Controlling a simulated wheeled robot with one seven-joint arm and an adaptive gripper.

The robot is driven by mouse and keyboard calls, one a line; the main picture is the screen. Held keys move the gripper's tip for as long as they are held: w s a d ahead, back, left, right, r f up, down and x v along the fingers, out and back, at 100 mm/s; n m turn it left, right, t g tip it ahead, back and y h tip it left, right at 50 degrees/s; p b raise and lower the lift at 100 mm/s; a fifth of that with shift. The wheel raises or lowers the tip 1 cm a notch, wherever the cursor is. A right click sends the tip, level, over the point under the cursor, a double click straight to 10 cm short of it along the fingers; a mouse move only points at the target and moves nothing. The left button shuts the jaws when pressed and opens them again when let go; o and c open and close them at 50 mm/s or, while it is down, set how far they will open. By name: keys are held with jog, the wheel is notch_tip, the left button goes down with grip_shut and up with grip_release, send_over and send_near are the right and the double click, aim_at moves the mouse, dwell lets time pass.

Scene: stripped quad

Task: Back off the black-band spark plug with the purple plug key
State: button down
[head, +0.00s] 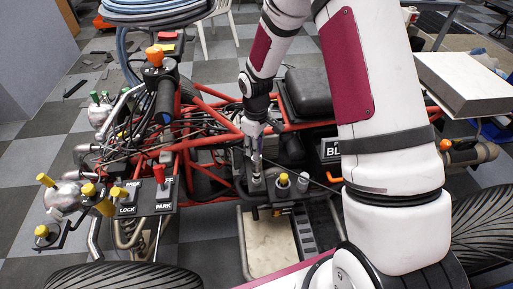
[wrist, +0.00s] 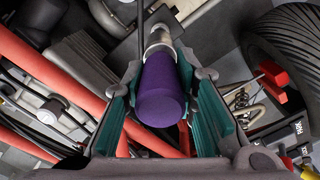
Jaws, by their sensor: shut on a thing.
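My gripper (wrist: 168,74) is shut on the purple plug key, its teal-lined fingers on either side of the purple handle (wrist: 163,95). A grey metal shaft runs from the handle's far end in the wrist view; what its tip meets is not clear. In the head view my gripper (head: 254,153) points down at a dark block on the near side of the red-framed quad. I cannot make out the black-band spark plug in either view.
Red frame tubes (head: 210,139) and cables crowd around my gripper. Yellow-knobbed controls (head: 88,190) and a red-handled PARK lever (head: 159,174) stand to the left. A pale tray (head: 246,240) lies below the block. Tires flank the front; a grey slab (head: 462,85) is at right.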

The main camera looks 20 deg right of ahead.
jog(key=shift+r+p, duration=0.55)
jog(key=shift+r, duration=0.4)
jog(key=shift+r+p, duration=1.2)
jog(key=shift+r, duration=0.8)
